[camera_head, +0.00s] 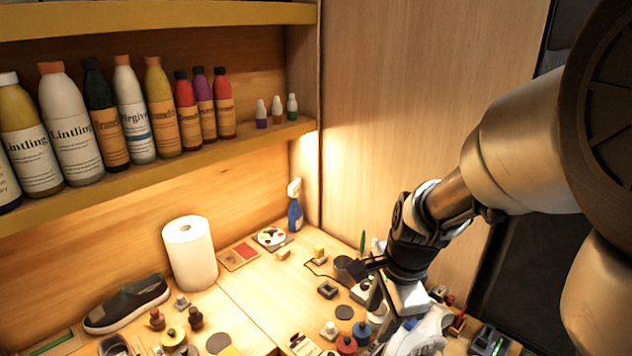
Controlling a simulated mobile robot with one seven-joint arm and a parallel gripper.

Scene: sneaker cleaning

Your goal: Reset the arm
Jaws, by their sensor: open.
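My arm comes in from the right side of the head view and reaches down over the right part of the workbench. My gripper (370,283) hangs above the bench among small items, its dark fingers apart. I see nothing held between them, though the fingertips are small and partly lost against the clutter. A dark slip-on sneaker (127,303) with a white sole lies on the bench at the left, well away from my gripper. A whitish object (422,333), too unclear to name, lies just below my gripper.
A paper towel roll (190,255) and a blue spray bottle (295,212) stand at the back. Several bottles line a wooden shelf (160,177) above the bench. Small jars and brushes crowd the front and right. A wooden panel (420,100) rises behind my arm.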

